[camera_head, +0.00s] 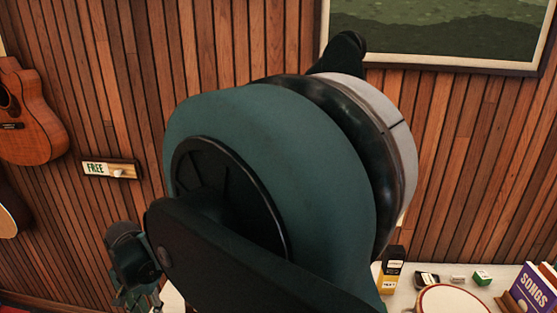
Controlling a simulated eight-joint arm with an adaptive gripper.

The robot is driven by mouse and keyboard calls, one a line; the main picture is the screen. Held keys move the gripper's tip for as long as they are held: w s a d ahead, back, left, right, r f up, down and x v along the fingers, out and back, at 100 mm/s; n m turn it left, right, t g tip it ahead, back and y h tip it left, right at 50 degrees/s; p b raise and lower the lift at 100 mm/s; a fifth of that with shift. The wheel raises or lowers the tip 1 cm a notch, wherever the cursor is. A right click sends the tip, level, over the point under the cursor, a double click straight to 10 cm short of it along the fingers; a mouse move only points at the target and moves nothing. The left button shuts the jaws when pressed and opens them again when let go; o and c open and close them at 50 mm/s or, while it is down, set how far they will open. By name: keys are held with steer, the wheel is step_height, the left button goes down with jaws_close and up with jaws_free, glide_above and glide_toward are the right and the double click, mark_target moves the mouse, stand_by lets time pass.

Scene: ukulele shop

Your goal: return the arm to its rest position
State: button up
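My arm fills the middle of the head view, with a large teal and black joint close to the camera. What looks like my gripper (138,298) is at the lower left, small and dark, pointing down. Its fingertips are too small and unclear to show whether it is open or shut, and I cannot see anything held in it. My own arm hides much of the wall and table behind it.
Guitars (32,115) and a FREE sign (95,169) are on the slatted wall, left. A framed picture (450,30) hangs upper right.

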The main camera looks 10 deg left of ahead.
steer(key=w+d+r+t+y, duration=0.1)
steer(key=d+r, duration=0.5)
steer(key=d, duration=0.7)
steer(key=w+d+r+t, duration=0.1)
steer(key=d+r, duration=0.5)
steer(key=d, duration=0.7)
steer(key=d+r+t+y, duration=0.1)
steer(key=d+r, duration=0.5)
steer(key=d, duration=0.8)
steer(key=s+d+t+h, duration=0.1)
steer(key=s+d, duration=0.3)
steer(key=d, duration=0.9)
steer(key=s+d+r+t+h, duration=0.1)
steer(key=s+d+t, duration=0.2)
steer(key=d, duration=1)
steer(key=shift+s+d, duration=0.3)
steer(key=shift+s, duration=0.1)
